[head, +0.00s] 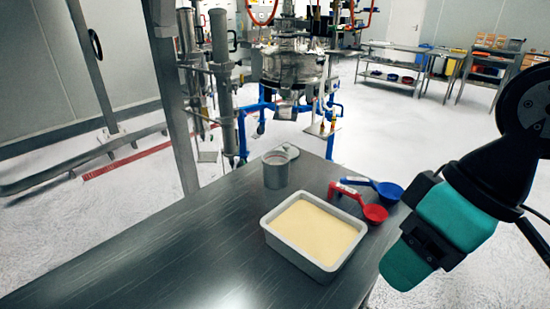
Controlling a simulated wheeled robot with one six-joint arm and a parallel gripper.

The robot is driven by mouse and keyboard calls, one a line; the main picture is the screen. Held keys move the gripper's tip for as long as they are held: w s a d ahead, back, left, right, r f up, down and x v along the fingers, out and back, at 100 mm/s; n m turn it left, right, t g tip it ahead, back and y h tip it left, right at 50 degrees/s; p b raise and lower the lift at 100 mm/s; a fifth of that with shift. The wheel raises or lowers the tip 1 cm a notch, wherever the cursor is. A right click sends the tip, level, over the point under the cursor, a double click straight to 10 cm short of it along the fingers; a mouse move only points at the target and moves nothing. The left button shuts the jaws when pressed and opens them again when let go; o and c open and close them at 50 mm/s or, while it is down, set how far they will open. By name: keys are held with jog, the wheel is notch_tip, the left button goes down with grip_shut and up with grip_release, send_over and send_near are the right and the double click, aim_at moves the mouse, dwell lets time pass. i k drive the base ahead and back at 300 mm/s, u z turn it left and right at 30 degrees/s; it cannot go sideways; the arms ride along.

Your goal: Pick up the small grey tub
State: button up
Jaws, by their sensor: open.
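A small grey round tub (276,174) stands upright on the metal table, near its far edge. A pale lid-like piece or handle shows just behind its rim at the right. Its inside is mostly hidden. My gripper (425,248), teal and black, hangs to the right of the table's front corner, well apart from the tub. It is open, and I see nothing held in it; its fingertips are hard to make out.
A light grey rectangular tray (290,254) of pale yellow powder sits on the table (165,245) between the tub and my gripper. The table's left part is clear. A metal post (171,95) rises behind.

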aim_at(276, 163)
jog(key=u, duration=0.5)
jog(key=k, duration=1.1)
jog(key=z, duration=0.2)
jog(key=i, duration=1.5)
jog(key=u, duration=0.5)
